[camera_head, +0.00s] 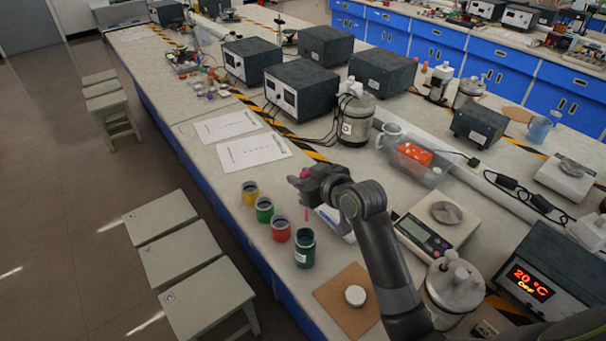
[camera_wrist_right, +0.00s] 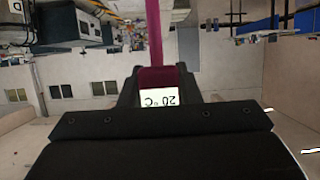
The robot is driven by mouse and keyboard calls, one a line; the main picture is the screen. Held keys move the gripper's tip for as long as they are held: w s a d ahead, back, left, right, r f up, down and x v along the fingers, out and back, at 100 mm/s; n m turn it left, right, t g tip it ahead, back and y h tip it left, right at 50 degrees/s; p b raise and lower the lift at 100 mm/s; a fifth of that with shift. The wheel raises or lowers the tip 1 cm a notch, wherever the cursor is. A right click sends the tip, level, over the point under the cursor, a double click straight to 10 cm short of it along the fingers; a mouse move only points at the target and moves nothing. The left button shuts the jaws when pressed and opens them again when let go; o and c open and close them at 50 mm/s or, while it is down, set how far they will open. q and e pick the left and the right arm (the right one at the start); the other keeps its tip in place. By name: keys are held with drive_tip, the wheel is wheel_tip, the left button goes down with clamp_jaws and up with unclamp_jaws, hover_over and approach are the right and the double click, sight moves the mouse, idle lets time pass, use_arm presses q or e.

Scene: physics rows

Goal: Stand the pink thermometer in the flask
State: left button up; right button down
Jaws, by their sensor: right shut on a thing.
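My right gripper (camera_head: 316,184) is shut on the pink thermometer (camera_head: 306,213) and holds it above the bench. The thermometer hangs roughly upright, its pink end showing above the jaws and its thin stem below. In the right wrist view the pink thermometer (camera_wrist_right: 154,35) rises from between the jaws (camera_wrist_right: 157,85), with an upside-down "20°C" label. Below the gripper stands a dark green jar (camera_head: 304,248), apart from the stem. Steel lidded vessels stand at the bench middle (camera_head: 357,118) and right front (camera_head: 454,285); I cannot tell which thing is the flask. My left gripper is not in view.
Red (camera_head: 281,230), green (camera_head: 264,210) and yellow (camera_head: 250,193) jars stand in a row near the bench's front edge. A brown board (camera_head: 340,315) with a white cap, a scale (camera_head: 425,237) and a clear bin (camera_head: 415,168) are close to my arm. Papers (camera_head: 252,151) lie flat behind.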

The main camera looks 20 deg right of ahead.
wheel_tip(320, 180, down, 13)
drive_tip(key=b, duration=1)
drive_tip(key=shift+f, duration=0.15)
idle(0.4)
drive_tip(key=c, duration=1)
unclamp_jaws()
drive_tip(key=shift+o, duration=0.2)
drive_tip(key=shift+s, duration=0.1)
drive_tip(key=p+v, duration=1)
drive_tip(key=v, duration=0.7)
drive_tip(key=shift+s+d, duration=0.1)
